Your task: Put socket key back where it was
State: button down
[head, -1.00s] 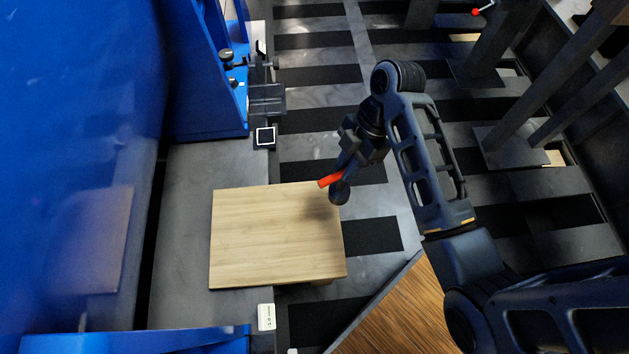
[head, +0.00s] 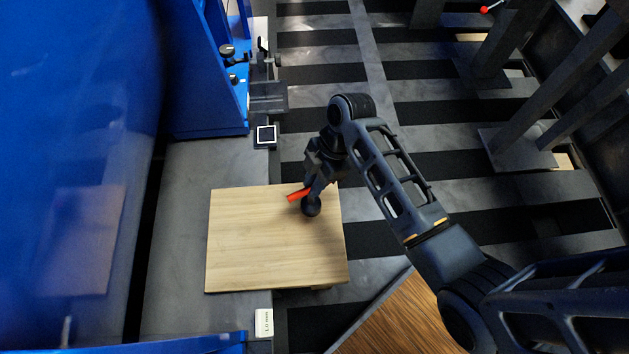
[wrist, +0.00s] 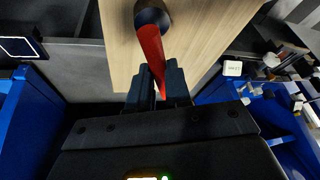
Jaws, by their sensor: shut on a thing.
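The socket key has a red handle (head: 298,195) and a dark round end (head: 311,206). My gripper (head: 309,188) is shut on the red handle and holds the key over the right part of a light wooden board (head: 255,250). In the wrist view the red handle (wrist: 151,45) runs from between the fingertips (wrist: 158,75) up to the dark round end (wrist: 151,15), with the wooden board (wrist: 205,40) behind it. I cannot tell the exact gap between key and board.
The board rests on a grey ledge (head: 180,230) beside a large blue machine (head: 80,130). A small dark-framed white square (head: 266,135) lies behind the board, and a white label block (head: 264,322) lies in front. The board's left part is bare.

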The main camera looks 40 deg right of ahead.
jog(key=c, duration=1.1)
grip_release()
jog(key=shift+o, duration=0.2)
jog(key=p+v, duration=0.2)
jog(key=v, duration=1)
jog(key=shift+r, duration=0.1)
